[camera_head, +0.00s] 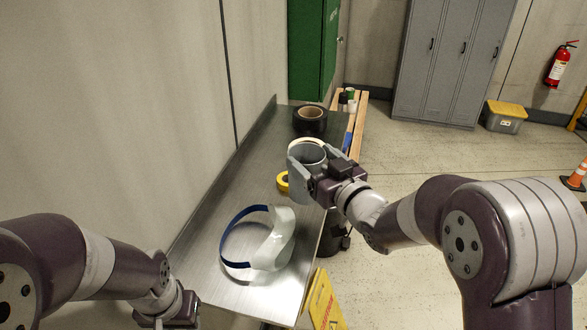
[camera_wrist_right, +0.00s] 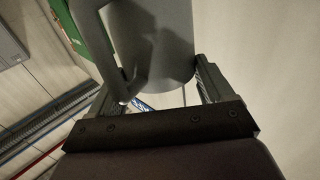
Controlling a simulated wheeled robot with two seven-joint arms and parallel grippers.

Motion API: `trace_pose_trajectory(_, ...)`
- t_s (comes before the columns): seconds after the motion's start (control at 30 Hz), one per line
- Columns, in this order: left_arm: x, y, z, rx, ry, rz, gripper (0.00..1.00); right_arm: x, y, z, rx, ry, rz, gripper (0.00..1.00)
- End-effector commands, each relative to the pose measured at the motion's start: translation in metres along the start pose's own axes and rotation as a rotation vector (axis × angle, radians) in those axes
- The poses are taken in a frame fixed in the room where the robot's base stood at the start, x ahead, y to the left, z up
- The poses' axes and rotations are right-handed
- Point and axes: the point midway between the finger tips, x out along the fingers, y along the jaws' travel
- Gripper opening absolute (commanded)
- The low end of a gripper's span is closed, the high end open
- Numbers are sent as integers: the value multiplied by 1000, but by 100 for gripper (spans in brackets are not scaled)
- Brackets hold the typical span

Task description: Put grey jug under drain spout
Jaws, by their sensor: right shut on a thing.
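The grey jug (camera_head: 307,156) is upright, mouth up, in my right gripper (camera_head: 312,174) over the right side of the metal bench. The right gripper is shut on it. In the right wrist view the jug (camera_wrist_right: 160,45) fills the upper middle, with its handle at the left and the right gripper's fingers (camera_wrist_right: 158,90) on both sides. I cannot tell whether the jug touches the bench. My left gripper (camera_head: 172,318) is at the bottom left, beside the bench's near end. Its fingers are mostly cut off by the frame edge. No drain spout can be made out in these views.
The metal bench (camera_head: 200,265) holds a face shield (camera_head: 272,245), a yellow tape roll (camera_head: 283,182) and a black tape roll (camera_head: 310,118). A yellow floor sign (camera_head: 322,302) stands by its near right edge. Lockers (camera_head: 450,60) stand at the back.

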Motion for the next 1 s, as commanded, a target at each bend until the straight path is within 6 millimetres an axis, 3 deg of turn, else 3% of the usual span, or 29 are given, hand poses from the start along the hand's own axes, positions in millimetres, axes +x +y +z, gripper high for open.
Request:
trace_pose_trajectory(0.1,-12,0,-2,0,0,0,40,20,-12,10,1,-1,-2,31)
trace_pose_trajectory(0.23,-15,0,-2,0,0,0,40,31,-16,19,-1,1,0,31)
trace_pose_trajectory(0.53,-35,0,-4,0,0,0,40,33,-17,59,-1,0,2,31)
trace_pose_trajectory(0.9,-27,0,-3,0,0,0,40,33,-17,67,-2,3,2,31)
trace_pose_trajectory(0.93,-28,0,-3,0,0,0,40,33,-17,66,-1,2,2,87)
trace_pose_trajectory(0.97,-29,0,-3,0,0,0,40,33,-17,65,-1,2,2,97)
trace_pose_trajectory(1.0,-29,0,-4,0,0,0,40,33,-17,65,-1,2,2,100)
